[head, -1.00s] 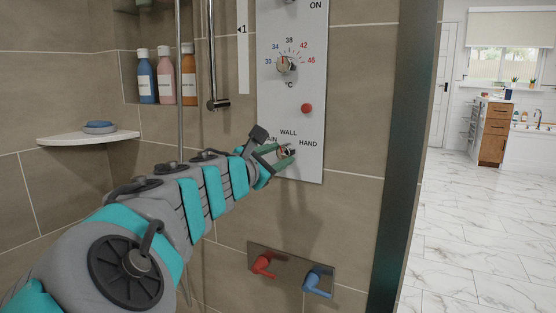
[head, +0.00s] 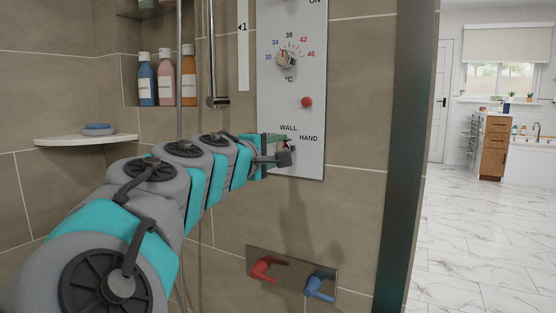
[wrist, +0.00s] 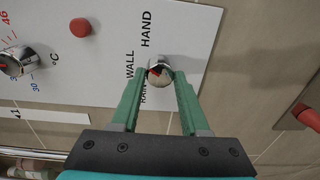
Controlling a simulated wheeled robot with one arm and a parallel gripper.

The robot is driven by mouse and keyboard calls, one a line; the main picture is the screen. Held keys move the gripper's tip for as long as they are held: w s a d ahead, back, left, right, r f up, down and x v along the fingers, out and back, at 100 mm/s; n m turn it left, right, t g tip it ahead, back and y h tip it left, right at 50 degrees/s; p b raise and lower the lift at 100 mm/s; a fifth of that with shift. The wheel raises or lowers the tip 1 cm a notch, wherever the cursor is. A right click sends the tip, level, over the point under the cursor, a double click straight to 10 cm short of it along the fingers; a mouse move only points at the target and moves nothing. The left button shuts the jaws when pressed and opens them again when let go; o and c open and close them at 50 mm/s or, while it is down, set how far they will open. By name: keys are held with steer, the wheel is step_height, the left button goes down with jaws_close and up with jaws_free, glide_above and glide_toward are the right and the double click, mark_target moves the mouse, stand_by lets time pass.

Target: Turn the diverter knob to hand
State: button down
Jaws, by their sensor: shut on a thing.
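The diverter knob (wrist: 160,75) is a small chrome knob with a red mark, low on the white shower panel (head: 311,75). The labels RAIN, WALL and HAND curve around it. In the wrist view the red mark is on the knob's left side, roughly on the WALL side; its exact aim is hard to tell. My gripper (wrist: 162,79) has its green fingers on either side of the knob, shut on it. In the head view my gripper (head: 284,147) hides most of the knob and the RAIN label.
A temperature knob (head: 286,59) and a red button (head: 306,102) sit above on the panel. Red (head: 263,268) and blue (head: 319,287) levers stick out below. A corner shelf (head: 70,139) and bottles (head: 167,78) are at left.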

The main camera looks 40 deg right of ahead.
steer(key=m+b, duration=0.3)
steer(key=m, duration=0.2)
steer(key=shift+f+b, duration=0.1)
steer(key=shift+b, duration=0.2)
steer(key=shift+m, duration=0.3)
steer(key=shift+c, duration=2)
jaws_free()
